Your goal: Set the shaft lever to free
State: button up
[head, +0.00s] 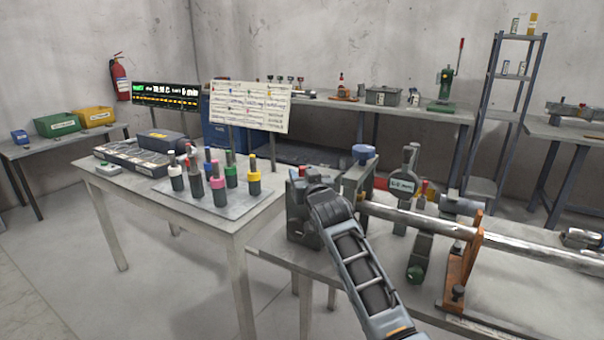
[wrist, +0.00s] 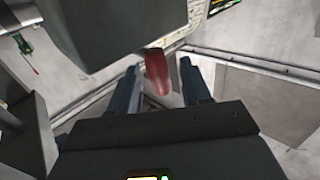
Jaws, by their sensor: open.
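In the wrist view a red handle (wrist: 157,70) sticks out from the lower edge of a dark grey block (wrist: 110,25). My gripper (wrist: 161,68) is open, and the handle shows between its two blue-grey fingers. I cannot tell whether they touch it. No label on the handle is readable, so I cannot tell its setting or be sure it is the shaft lever. In the head view my arm reaches a grey housing (head: 298,222) at the left end of the shaft (head: 425,221). My fingertips are hidden there.
A dial gauge marked 6.0 mm (head: 402,186) is behind. On the left table (head: 225,226), several coloured-top tools stand on a plate. Floor at front left is clear.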

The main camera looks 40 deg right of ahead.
jog(key=shift+w+d, duration=0.3)
jog(key=shift+w, duration=0.25)
jog(key=shift+c, duration=0.5)
grip_shut()
